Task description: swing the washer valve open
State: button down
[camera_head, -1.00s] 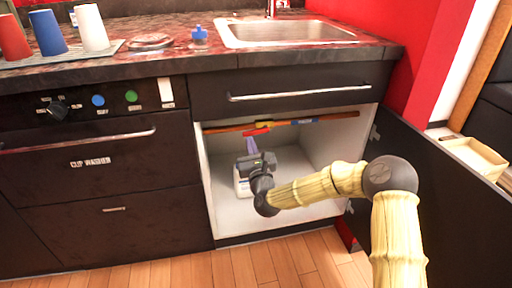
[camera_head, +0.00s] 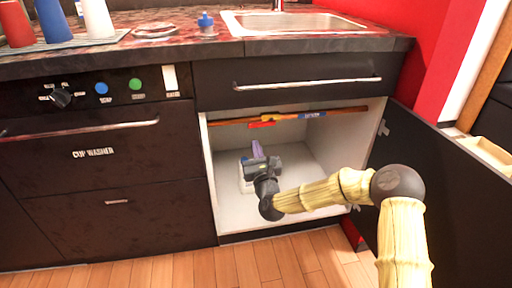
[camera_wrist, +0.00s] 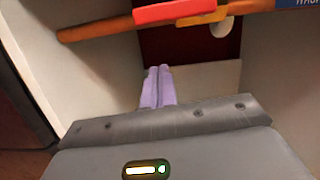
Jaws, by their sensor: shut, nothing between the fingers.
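An orange-brown pipe (camera_head: 345,110) runs across the back of the open cabinet under the sink. A red valve handle (camera_head: 262,124) sits on it, roughly along the pipe; it also shows at the top of the wrist view (camera_wrist: 175,10). Right of the handle is a blue label (camera_head: 316,114); in the wrist view it reads partly "WASH" and is cut off by the edge. My gripper (camera_head: 256,147) is inside the cabinet, below the handle and apart from it. Its purple fingers (camera_wrist: 158,85) are shut together and empty.
The cabinet door (camera_head: 440,190) is swung open at the right. The cabinet floor right of my gripper is clear. Cups stand on the counter above.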

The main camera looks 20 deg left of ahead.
jog(key=p+v, duration=0.3)
jog(key=v, duration=0.6)
jog(key=shift+s+d+p, duration=0.15)
jog(key=shift+s+p, duration=0.25)
jog(key=shift+s, duration=0.1)
